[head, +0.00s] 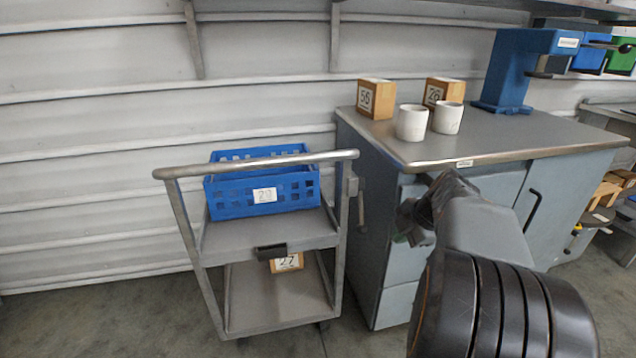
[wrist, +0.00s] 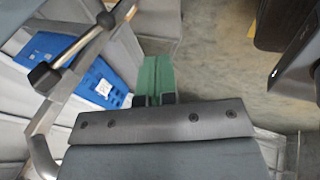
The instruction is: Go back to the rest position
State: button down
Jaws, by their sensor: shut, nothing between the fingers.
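My gripper (head: 399,238) shows in the head view in front of the grey cabinet, below the worktop's front edge and right of the cart. My arm reaches up to it from the lower right. In the wrist view its green fingers (wrist: 154,76) lie side by side, shut with nothing between them. The floor shows beyond them. Part of the gripper is hidden behind the arm in the head view.
A metal cart (head: 270,239) carries a blue crate (head: 232,197) labelled 29, with a wooden block (head: 287,263) below. The cabinet worktop (head: 500,135) holds two white cups (head: 412,123), two numbered wooden blocks (head: 376,99) and a blue press (head: 508,70). Floor is open at front left.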

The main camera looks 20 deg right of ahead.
jog(key=s+a+r+m+p, duration=0.3)
jog(key=a+r+m+p, duration=0.5)
jog(key=a+r+p, duration=0.3)
jog(key=s+a+r+m+g+h+p, duration=0.1)
jog(key=s+a+r+m+p, duration=0.3)
jog(key=r+p, duration=1.5)
jog(key=shift+s+a+m+g+p, duration=0.3)
jog(key=shift+a+m+p, duration=2)
jog(key=shift+a, duration=1.5)
